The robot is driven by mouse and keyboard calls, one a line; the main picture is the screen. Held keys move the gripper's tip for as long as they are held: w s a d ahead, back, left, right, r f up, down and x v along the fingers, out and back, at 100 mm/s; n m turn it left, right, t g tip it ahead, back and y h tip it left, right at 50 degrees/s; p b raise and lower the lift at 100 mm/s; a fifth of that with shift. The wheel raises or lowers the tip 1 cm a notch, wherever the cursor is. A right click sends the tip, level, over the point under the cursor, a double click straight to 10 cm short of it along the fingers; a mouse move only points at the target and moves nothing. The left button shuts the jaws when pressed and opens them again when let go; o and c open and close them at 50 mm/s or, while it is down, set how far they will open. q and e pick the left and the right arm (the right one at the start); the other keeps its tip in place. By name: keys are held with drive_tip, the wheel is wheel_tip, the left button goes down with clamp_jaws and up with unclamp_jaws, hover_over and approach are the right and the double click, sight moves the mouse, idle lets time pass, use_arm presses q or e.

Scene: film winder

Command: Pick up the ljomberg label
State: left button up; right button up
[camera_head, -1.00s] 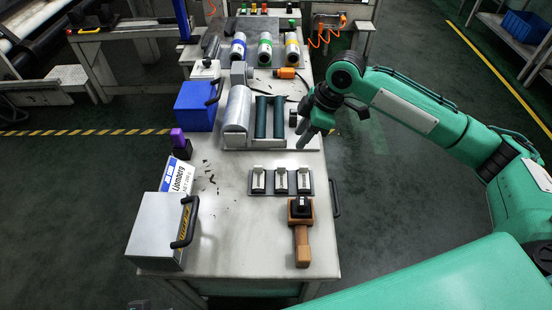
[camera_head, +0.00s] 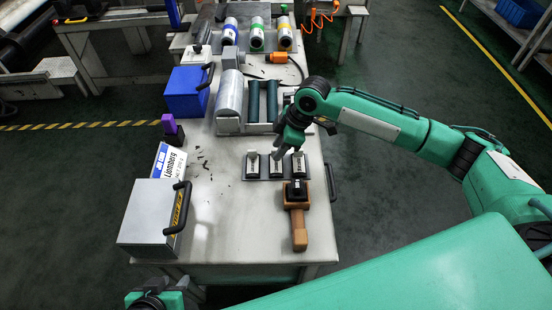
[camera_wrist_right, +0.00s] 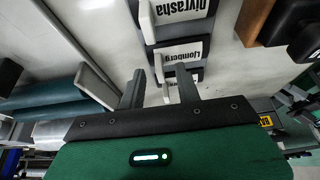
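Three small labels on pale blocks stand in a row on a dark holder on the bench. In the right wrist view the Ljomberg label (camera_wrist_right: 182,53) is the middle one, below the nivrasha label (camera_wrist_right: 182,10). In the head view the middle block (camera_head: 276,164) is partly covered by my right gripper (camera_head: 281,152). In the wrist view the right gripper (camera_wrist_right: 158,85) has its fingers apart with nothing between them, close to the Ljomberg block and not visibly closed on it. Part of my left arm's end (camera_head: 155,300) shows at the bottom left; its fingers are not clear.
A wooden-handled tool (camera_head: 298,215) lies just in front of the labels. A roller unit (camera_head: 231,100) stands behind them. A grey box (camera_head: 150,215), a white Ljomberg carton (camera_head: 168,165) and a blue box (camera_head: 187,92) line the left side. The bench's front middle is clear.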

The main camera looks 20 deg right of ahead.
drive_tip(key=shift+a+f, duration=0.2)
drive_tip(key=shift+f, duration=0.3)
clamp_jaws()
